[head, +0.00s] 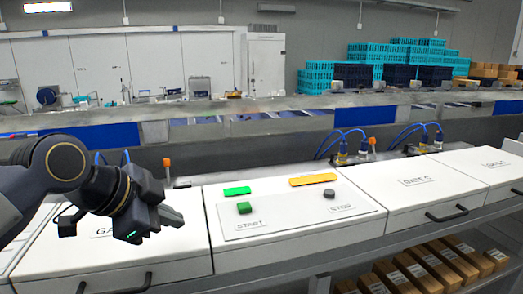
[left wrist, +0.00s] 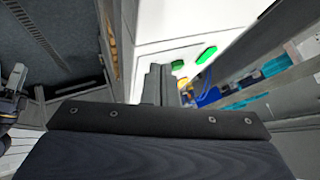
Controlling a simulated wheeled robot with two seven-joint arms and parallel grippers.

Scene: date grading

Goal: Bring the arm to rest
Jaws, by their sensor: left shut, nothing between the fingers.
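My left gripper (head: 172,216) is over the left white box top, left of the START and STOP panel (head: 290,218) in the head view. Its fingers are shut with nothing between them, pointing right toward the panel. In the left wrist view my left gripper (left wrist: 158,84) shows its closed fingers against the white surface. The green START button (head: 244,208) and the dark STOP button (head: 329,194) stand on the panel, apart from the gripper.
White boxes with black handles (head: 447,214) line the front; one reads GATE C. A conveyor with blue panels (head: 390,115) runs behind. Brown cartons (head: 420,268) sit on a shelf below at right. Blue hoses (head: 345,135) rise behind the boxes.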

